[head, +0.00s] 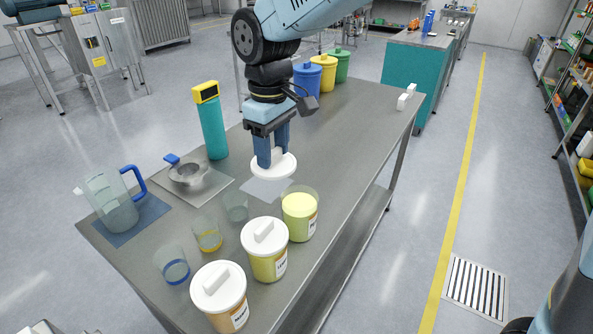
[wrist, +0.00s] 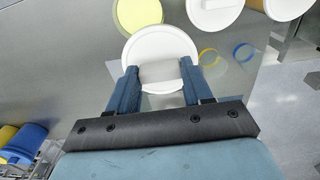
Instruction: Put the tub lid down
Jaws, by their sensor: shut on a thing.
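The white round tub lid (head: 274,168) is held in my gripper (head: 271,152) by its raised block handle. My gripper's blue fingers are shut on that handle, and the lid hangs level over a pale square mat (head: 264,189). In the wrist view the lid (wrist: 161,48) lies between the fingertips (wrist: 158,73). I cannot tell whether the lid touches the mat. An open tub (head: 299,215) with pale yellow-green contents stands just in front of the mat; it also shows in the wrist view (wrist: 138,14).
Two lidded tubs (head: 265,250) (head: 219,297) stand at the table's near end, beside several clear cups (head: 207,234). A jug (head: 112,202), a metal funnel (head: 188,172) and a teal bottle (head: 212,125) stand to the left. Colored canisters (head: 323,72) stand farther back.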

